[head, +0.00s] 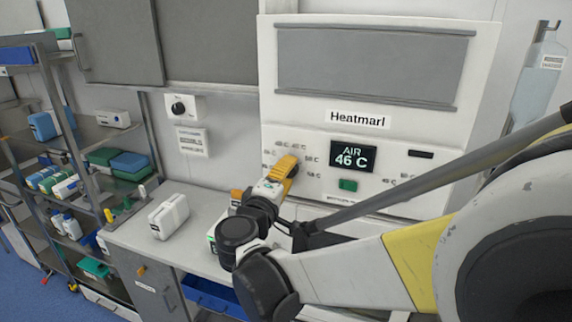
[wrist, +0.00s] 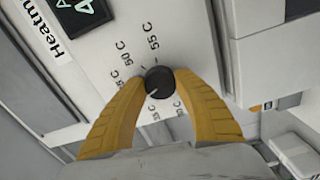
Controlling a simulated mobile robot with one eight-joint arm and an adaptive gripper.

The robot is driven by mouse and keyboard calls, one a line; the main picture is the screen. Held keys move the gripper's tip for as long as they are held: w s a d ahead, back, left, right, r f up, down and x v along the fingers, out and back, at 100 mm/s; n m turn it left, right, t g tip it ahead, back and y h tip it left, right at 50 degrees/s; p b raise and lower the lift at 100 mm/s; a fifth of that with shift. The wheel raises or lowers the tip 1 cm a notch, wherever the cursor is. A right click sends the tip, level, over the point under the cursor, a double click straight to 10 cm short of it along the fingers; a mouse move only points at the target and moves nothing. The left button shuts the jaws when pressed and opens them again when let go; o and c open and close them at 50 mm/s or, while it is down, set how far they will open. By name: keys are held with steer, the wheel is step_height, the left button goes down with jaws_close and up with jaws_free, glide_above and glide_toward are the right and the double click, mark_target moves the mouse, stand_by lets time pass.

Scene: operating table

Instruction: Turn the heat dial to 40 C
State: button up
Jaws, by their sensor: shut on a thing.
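The black heat dial (wrist: 159,81) sits on the white panel of the warming cabinet (head: 370,60), labelled "Heatmarl". Printed temperature marks ring the dial, with 50 C and 55 C legible. A pale pointer line on the dial points to the lower left in the wrist view. My gripper (head: 284,170) has its yellow fingers shut on opposite sides of the dial. In the head view the fingers hide the dial. The display (head: 352,156) reads AIR 46 C; its edge also shows in the wrist view (wrist: 82,10).
A green button (head: 347,185) is below the display. A wall knob (head: 179,107) is left of the cabinet. A white box (head: 168,217) stands on the grey counter (head: 140,238). A stocked shelf rack is at the far left. A bottle (head: 541,75) hangs at the right.

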steer(key=o, duration=1.2)
steer(key=shift+w, duration=0.1)
steer(key=v, duration=1.2)
